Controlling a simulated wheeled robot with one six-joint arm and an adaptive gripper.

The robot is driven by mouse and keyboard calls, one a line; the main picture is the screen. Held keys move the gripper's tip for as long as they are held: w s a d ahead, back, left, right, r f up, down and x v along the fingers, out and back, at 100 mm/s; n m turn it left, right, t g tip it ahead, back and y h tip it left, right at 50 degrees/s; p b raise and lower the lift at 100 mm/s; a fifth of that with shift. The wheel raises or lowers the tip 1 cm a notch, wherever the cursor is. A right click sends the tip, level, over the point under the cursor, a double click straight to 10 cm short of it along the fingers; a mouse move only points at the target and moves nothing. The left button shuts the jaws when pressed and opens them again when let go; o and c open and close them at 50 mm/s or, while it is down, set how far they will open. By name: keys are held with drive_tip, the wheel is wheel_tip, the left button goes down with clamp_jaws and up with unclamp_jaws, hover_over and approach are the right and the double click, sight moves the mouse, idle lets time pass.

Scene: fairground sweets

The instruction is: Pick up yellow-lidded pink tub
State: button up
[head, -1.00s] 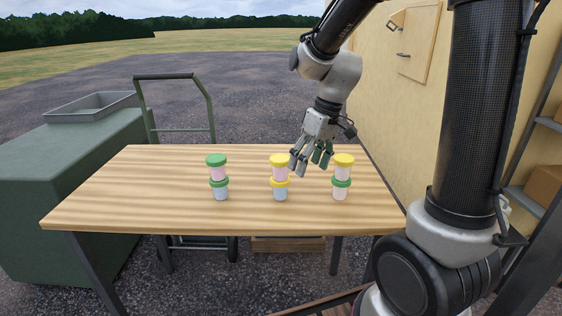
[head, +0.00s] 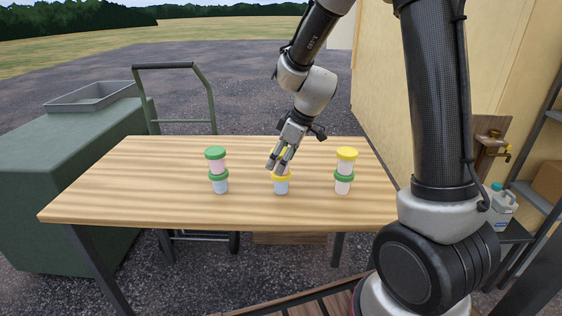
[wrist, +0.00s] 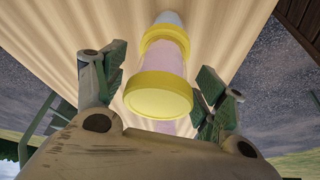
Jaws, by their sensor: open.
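The yellow-lidded pink tub (wrist: 165,55) is the upper tub of the middle stack, standing on a yellow-lidded blue tub (head: 281,187). In the wrist view its yellow lid (wrist: 158,97) faces the camera, between the two spread fingers of my gripper (wrist: 158,85). In the head view my gripper (head: 277,163) is in front of the upper tub and hides most of it. My gripper is open, with a finger on each side of the tub. I see gaps beside the tub, and no clear contact.
A stack with a green-lidded pink tub (head: 217,166) on top stands to the left. A stack with a yellow-lidded pale tub (head: 346,167) on top stands to the right. Both are on the wooden table (head: 130,190), whose left part is clear. A wall (head: 375,100) rises behind on the right.

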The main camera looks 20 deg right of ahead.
drive_tip(key=shift+a+f, duration=0.1)
drive_tip(key=shift+f, duration=0.1)
drive_tip(key=c, duration=1)
